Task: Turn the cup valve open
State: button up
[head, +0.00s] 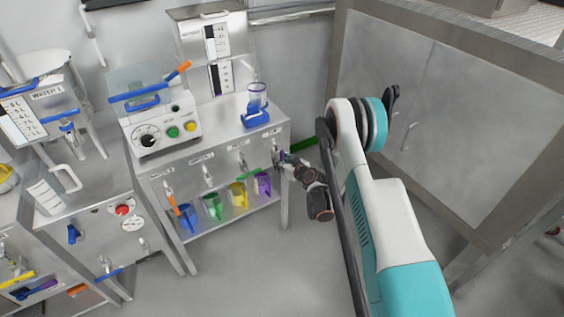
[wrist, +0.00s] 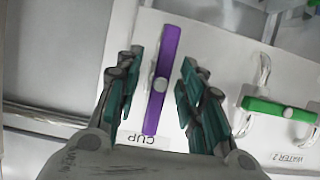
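The cup valve has a long purple handle (wrist: 165,70) with a pale round hub, beside an upside-down CUP label (wrist: 144,138) in the wrist view. The handle runs nearly upright in that picture, slightly tilted. My gripper (wrist: 161,62) is open, with its teal-padded fingers on either side of the handle. Gaps show between both fingers and the handle, so it is not gripped. In the head view my gripper (head: 285,160) is at the right end of the steel bench's front and hides most of the valve.
A green valve handle (wrist: 280,109) labelled WATER 2 lies to the right in the wrist view. Blue, green, yellow and purple jugs (head: 263,184) stand on the shelf below. A steel cabinet (head: 400,110) stands to the right of my arm. Open floor lies in front.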

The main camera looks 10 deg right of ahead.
aim_at(282, 151)
notch_tip(282, 151, up, 10)
dwell(0.7)
jog(key=shift+r, duration=0.1)
